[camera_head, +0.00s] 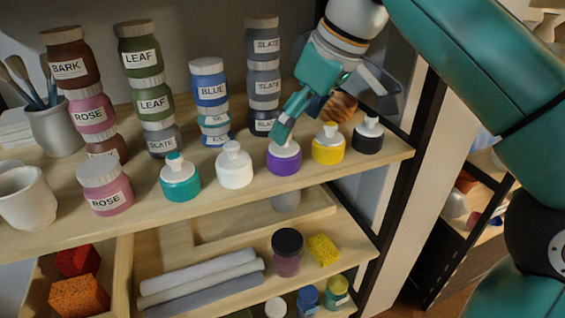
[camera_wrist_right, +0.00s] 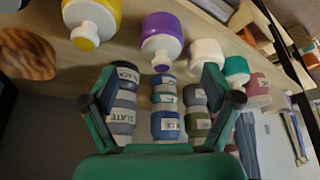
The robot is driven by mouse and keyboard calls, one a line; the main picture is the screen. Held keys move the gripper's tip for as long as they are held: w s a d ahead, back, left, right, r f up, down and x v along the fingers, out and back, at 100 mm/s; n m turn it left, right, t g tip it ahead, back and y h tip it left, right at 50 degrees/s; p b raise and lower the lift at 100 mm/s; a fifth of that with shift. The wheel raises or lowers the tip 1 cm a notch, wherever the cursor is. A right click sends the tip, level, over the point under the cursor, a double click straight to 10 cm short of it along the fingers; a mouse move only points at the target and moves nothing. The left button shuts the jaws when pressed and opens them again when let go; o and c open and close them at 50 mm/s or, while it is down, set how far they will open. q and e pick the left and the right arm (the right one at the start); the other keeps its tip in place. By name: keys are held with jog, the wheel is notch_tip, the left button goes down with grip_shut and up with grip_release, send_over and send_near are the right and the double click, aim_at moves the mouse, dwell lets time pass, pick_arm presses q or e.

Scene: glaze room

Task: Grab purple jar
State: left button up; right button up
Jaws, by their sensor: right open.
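The purple jar (camera_head: 284,161) has a white shoulder and top and stands upright in the front row on the upper shelf. It also shows in the right wrist view (camera_wrist_right: 163,24), upside down, beyond my fingertips. My right gripper (camera_head: 322,105) comes in from the upper right in the head view. One teal finger overlaps the jar's top there, hiding part of it. The right wrist view shows the fingers (camera_wrist_right: 161,82) spread wide with nothing gripped. The jar appears apart from them. My left gripper is in neither view.
A white jar (camera_head: 235,169) stands left of the purple jar and a yellow jar (camera_head: 328,149) close on its right. A black jar (camera_head: 367,139) stands near the shelf's right end. Stacked labelled jars (camera_head: 264,88) rise behind. A lower shelf holds rolled cloths (camera_head: 201,283).

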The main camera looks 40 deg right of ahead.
aim_at(284, 146)
jog(key=x, duration=0.6)
jog(key=shift+a+f+b, duration=0.1)
jog(key=shift+f+b, duration=0.15)
jog(key=shift+b, duration=0.15)
jog(key=c, duration=1.4)
